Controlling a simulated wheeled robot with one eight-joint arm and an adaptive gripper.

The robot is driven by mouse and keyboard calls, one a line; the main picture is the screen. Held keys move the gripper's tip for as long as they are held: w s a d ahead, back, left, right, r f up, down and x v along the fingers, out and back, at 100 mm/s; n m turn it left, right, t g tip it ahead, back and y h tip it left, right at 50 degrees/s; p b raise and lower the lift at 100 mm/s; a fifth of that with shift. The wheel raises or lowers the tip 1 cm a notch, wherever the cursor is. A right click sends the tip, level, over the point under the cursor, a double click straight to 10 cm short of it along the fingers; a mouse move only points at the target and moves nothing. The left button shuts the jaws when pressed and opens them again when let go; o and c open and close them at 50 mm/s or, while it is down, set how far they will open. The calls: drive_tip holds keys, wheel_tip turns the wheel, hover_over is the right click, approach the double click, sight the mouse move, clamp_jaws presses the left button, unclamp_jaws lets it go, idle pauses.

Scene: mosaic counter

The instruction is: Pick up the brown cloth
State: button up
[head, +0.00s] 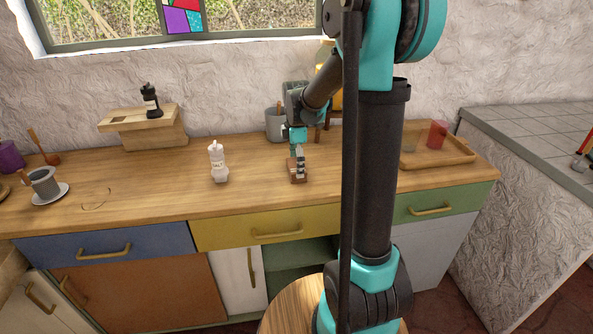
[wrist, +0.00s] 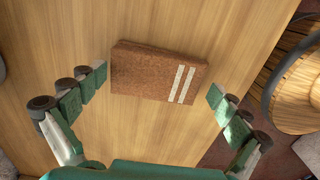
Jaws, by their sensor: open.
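The brown cloth (wrist: 145,72) lies flat and folded on the wooden counter, with two pale stripes near its right end in the wrist view. In the head view the cloth (head: 298,178) shows only in small part, mostly hidden under my gripper (head: 298,160). In the wrist view my gripper (wrist: 158,95) is open, with one finger off the cloth's left end and the other off its right end. Neither finger appears to touch it. Nothing is between the fingers except the cloth below; the exact height is hard to tell.
A white bottle (head: 218,163) stands left of the cloth. A grey pot (head: 276,125) is behind my gripper. A wooden tray (head: 455,157) with a red cup (head: 437,135) is at the right. A cup on a saucer (head: 61,197) is far left. The counter around the cloth is clear.

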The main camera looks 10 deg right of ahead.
drive_tip(key=c, duration=0.8)
drive_tip(key=shift+r, duration=0.1)
wheel_tip(320, 180, up, 20)
drive_tip(key=shift+f, duration=0.1)
